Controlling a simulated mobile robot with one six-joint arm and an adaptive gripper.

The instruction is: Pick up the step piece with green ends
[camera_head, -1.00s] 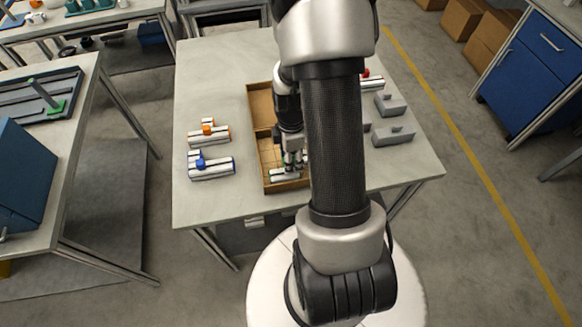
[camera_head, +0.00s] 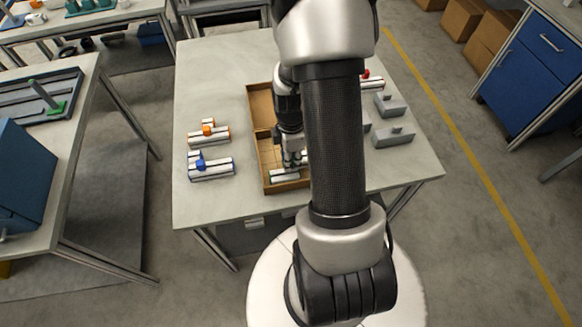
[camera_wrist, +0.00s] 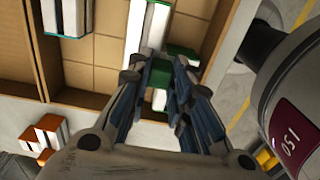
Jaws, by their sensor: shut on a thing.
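The step piece with green ends (camera_wrist: 160,71) is between my fingertips in the wrist view. One green block faces the camera, and the fingers hide much of the rest. My gripper (camera_wrist: 158,82) is shut on it. In the head view my gripper (camera_head: 292,161) is over the near part of a wooden tray (camera_head: 264,178). A white piece with a green end (camera_head: 285,175) lies in the tray just below it. My forearm hides the tray's right side, and I cannot tell how far the held piece is above the tray floor.
An orange-ended piece (camera_head: 208,133) and a blue-ended piece (camera_head: 211,169) lie left of the tray. Grey blocks (camera_head: 393,136) and a red-topped piece (camera_head: 371,80) are at the right. The table's left front is clear. Tray walls (camera_wrist: 215,30) stand close to the fingers.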

